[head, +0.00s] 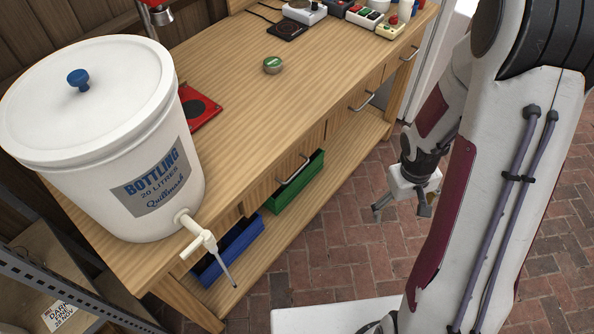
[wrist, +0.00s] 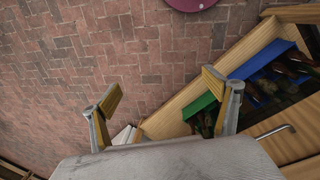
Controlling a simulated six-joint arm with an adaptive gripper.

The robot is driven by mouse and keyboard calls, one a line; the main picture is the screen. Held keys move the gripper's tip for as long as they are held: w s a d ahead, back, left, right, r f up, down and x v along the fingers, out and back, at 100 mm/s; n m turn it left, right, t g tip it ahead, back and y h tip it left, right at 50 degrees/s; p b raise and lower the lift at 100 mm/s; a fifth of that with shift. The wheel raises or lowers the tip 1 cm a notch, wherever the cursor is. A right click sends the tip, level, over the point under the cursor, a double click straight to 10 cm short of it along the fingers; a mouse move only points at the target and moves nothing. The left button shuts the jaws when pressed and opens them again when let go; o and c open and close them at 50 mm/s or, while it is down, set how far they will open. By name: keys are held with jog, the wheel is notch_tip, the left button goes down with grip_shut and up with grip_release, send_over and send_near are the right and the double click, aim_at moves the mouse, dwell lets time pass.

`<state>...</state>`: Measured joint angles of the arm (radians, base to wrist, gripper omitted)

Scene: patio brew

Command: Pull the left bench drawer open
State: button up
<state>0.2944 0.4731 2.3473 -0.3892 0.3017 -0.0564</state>
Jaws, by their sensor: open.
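The left bench drawer (head: 265,190) is a wooden front under the bench top, with a pale metal bar handle (head: 293,171). It looks shut, flush with the bench front. A bar handle (wrist: 274,132) also shows at the lower right of the wrist view, likely this drawer's. My gripper (head: 401,212) is open and empty, hanging over the brick floor to the right of the drawer, well apart from the handle. In the wrist view its two fingers (wrist: 165,95) are spread wide with nothing between them.
A white bottling bucket (head: 90,110) stands on the bench's left end, its tap (head: 200,238) jutting past the front edge. Green (head: 297,187) and blue (head: 232,250) bins sit on the lower shelf. Two more drawer handles (head: 362,101) lie further right. The brick floor in front is clear.

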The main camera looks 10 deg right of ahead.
notch_tip(320, 180, down, 8)
jog(key=w+f+n+y, duration=0.1)
jog(key=w+n, duration=0.1)
jog(key=w, duration=0.1)
jog(key=n+t+y, duration=0.5)
jog(key=t+y, duration=0.8)
send_near(297, 171)
jog(key=shift+x, duration=1.05)
jog(key=shift+w+f, duration=0.15)
jog(key=shift+x, duration=3.8)
jog(key=shift+a, duration=0.1)
